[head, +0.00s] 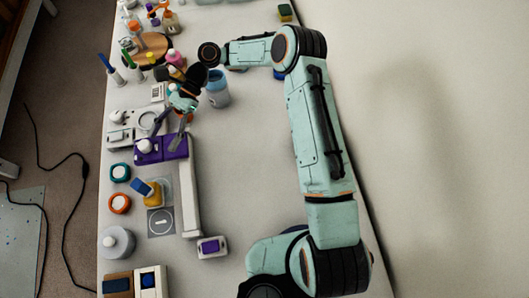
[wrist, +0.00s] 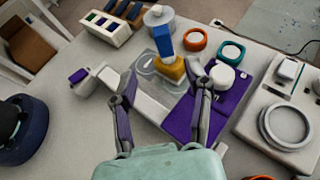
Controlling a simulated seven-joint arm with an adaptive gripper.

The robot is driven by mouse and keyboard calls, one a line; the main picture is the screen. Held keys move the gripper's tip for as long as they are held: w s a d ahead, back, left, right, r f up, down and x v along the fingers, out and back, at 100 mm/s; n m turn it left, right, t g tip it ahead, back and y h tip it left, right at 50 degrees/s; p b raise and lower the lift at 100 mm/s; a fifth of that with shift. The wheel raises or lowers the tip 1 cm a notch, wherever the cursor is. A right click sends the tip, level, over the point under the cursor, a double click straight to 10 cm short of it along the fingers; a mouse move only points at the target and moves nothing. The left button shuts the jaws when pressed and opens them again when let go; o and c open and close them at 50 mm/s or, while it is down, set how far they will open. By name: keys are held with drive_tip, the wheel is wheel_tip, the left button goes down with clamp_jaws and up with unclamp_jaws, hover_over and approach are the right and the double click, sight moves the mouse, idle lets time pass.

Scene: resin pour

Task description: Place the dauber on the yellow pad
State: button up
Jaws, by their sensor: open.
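A blue upright block on a yellow base (head: 153,196) stands at the left of the table; it also shows in the wrist view (wrist: 170,72). It looks like the dauber, but I cannot tell whether the yellow part is a separate pad. My gripper (head: 170,127) is open and empty above the purple plate (head: 173,146). In the wrist view its fingers (wrist: 164,75) are spread, with the yellow base beyond them. A white round-topped piece (wrist: 222,76) stands on the purple plate beside the right finger.
A long white bar (head: 191,195) lies right of the purple plate. Orange (head: 119,204) and teal (head: 120,172) rings, a grey round container (head: 116,242) and a small white-and-purple block (head: 211,246) are nearby. The table's middle is clear.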

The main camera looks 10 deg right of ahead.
drive_tip(key=s+d+r+n+t+h, duration=0.3)
drive_tip(key=d+r, duration=0.2)
drive_tip(key=d, duration=0.2)
drive_tip(key=s+d+r+n+t+h, duration=0.3)
drive_tip(key=d+r+n+h, duration=0.1)
drive_tip(key=d+r, duration=0.15)
drive_tip(key=s+d+n+t+h, duration=0.1)
drive_tip(key=s+d+n+t, duration=0.2)
drive_tip(key=s+d, duration=0.7)
drive_tip(key=shift+s+d+r+h, duration=0.3)
drive_tip(key=shift+s+d, duration=0.1)
drive_tip(key=shift+s, duration=0.5)
